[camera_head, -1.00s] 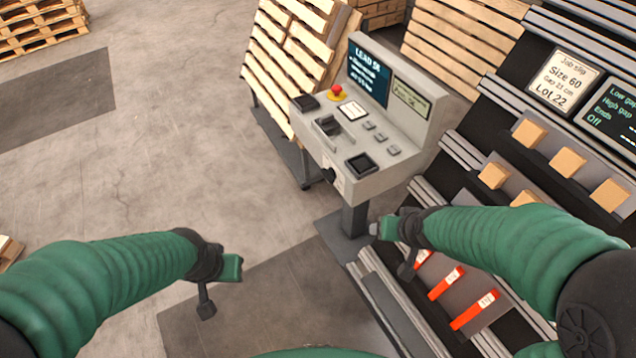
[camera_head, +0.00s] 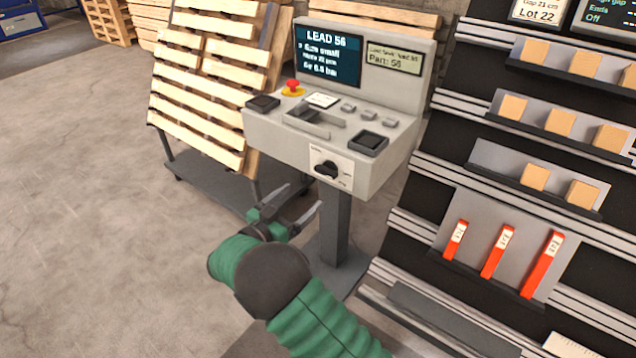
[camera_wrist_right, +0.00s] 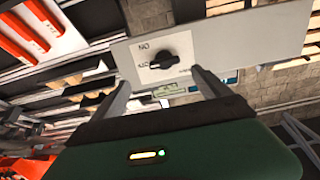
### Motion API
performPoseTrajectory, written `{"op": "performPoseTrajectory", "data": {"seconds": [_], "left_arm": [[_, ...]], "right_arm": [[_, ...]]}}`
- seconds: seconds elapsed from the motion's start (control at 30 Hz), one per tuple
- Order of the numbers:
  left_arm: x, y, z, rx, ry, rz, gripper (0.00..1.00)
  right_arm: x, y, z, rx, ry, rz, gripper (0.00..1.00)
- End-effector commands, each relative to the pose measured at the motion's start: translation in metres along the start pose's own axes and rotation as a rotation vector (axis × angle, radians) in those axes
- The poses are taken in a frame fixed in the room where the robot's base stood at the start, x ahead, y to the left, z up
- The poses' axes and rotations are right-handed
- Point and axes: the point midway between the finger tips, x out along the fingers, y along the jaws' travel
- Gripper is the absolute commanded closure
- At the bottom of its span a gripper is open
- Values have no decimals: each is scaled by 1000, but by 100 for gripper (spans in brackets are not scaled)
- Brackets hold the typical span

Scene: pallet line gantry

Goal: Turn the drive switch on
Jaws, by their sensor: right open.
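The drive switch (camera_head: 326,169) is a black rotary knob on a white label plate on the console's front face. It also shows in the right wrist view (camera_wrist_right: 174,56), with its handle lying roughly across the picture; the label words are too small to read surely. My right gripper (camera_head: 303,195) is open and empty, just below and to the left of the switch in the head view, apart from it. In the wrist view its two fingers (camera_wrist_right: 160,80) point toward the front face, with the knob beyond and between them. My left gripper is out of view.
The grey console (camera_head: 376,178) stands on a post and carries a red emergency button (camera_head: 292,88), black pads and a screen (camera_head: 328,57). A rack (camera_head: 428,229) with wooden blocks and red pieces is at the right. Pallets (camera_head: 205,95) lean behind on a cart. The left floor is clear.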

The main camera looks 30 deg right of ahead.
Motion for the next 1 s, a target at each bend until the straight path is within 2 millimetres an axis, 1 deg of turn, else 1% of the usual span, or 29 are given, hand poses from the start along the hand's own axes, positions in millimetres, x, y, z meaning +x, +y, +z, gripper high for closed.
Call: {"op": "performPoseTrajectory", "data": {"seconds": [0.03, 0.17, 0.3, 0.4, 0.5, 0.67, 0.87, 1.0], "left_arm": [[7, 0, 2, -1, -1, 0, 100], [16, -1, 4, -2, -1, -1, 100], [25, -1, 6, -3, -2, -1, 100], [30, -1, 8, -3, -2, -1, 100], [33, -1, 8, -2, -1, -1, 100], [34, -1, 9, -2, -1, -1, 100], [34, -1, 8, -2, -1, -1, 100], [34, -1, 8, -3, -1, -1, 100]], "right_arm": [[11, -1, 4, -1, 1, 0, 13], [44, -3, 4, -2, 4, -2, 13], [83, -2, 4, 1, 2, -2, 13], [107, -1, 5, 1, -2, -3, 13], [122, -2, 4, 2, -3, -4, 13], [129, -3, 1, -1, 0, -7, 13], [128, -4, 0, -2, 1, -7, 13], [129, -3, 1, -1, 0, -7, 30]]}}
